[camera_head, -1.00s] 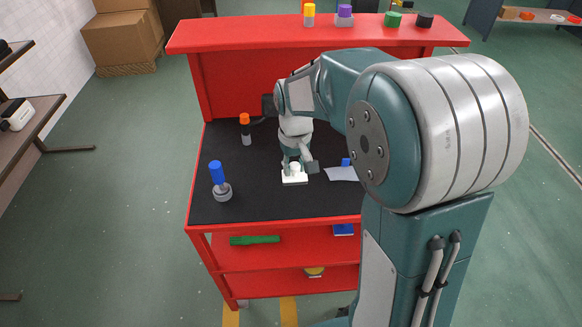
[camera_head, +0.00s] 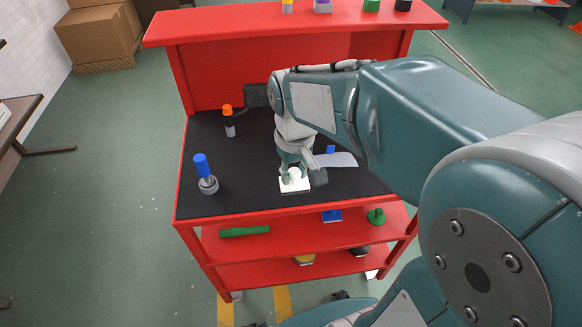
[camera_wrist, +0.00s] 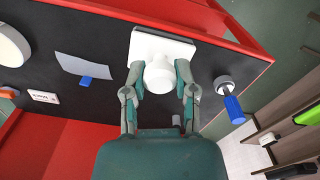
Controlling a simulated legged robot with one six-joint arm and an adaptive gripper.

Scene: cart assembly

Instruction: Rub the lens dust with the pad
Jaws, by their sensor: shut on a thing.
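The white pad, a flat square block with a round knob (camera_wrist: 160,72), is near the front edge of the black cart top in the head view (camera_head: 294,187). My gripper (camera_wrist: 161,82) is shut around the knob, one finger on each side. In the head view my gripper (camera_head: 294,172) points down over the pad. I cannot tell whether the pad touches the surface. A pale disc with a grey rim (camera_wrist: 10,45), perhaps the lens, is cut off at the left edge of the wrist view. No dust can be made out.
A blue-handled tool with a round grey base (camera_head: 206,176) stands left of the pad. An orange-topped tool (camera_head: 229,118) stands farther back. A whitish sheet (camera_head: 344,159) with a blue tab lies to the right. The cart's red back panel (camera_head: 230,75) rises behind.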

